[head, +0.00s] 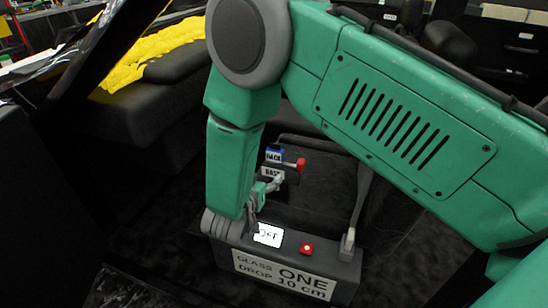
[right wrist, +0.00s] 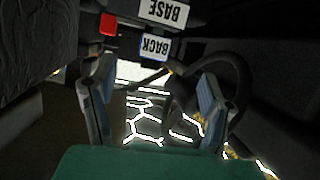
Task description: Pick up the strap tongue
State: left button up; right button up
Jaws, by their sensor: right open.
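A grey strap (head: 362,196) runs down to a pale metal piece at the right end of a dark box; this piece looks like the strap tongue (head: 347,242). My right gripper (head: 269,188) is left of and apart from it, partly hidden by my green arm. In the right wrist view the two blue-grey fingers of my right gripper (right wrist: 155,100) stand wide apart, with nothing held between them. I cannot make out the tongue in that view. My left gripper is not in view.
Labels "BACK" (head: 274,156) and "BASE" (head: 272,173) sit beside a red knob (head: 300,165). A dark seat (head: 135,105) with yellow cloth (head: 155,48) is upper left.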

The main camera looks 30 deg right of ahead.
aim_at(273, 155)
jog(key=shift+m+h, duration=0.7)
jog(key=shift+m, duration=0.1)
jog(key=x, duration=0.2)
jog(key=r+b+x, duration=0.1)
jog(key=x, duration=0.4)
jog(key=shift+w+d+r, duration=0.1)
jog(key=shift+w+r, duration=0.1)
jog(key=shift+w, duration=0.25)
jog(key=shift+w+d+b, duration=0.3)
jog(key=shift+d, duration=0.05)
jog(key=b+x, duration=0.1)
jog(key=x, duration=0.3)
jog(key=shift+w+d+f, duration=0.1)
jog(key=shift+w+d, duration=0.25)
jog(key=shift+d, duration=0.1)
jog(key=c, duration=1.3)
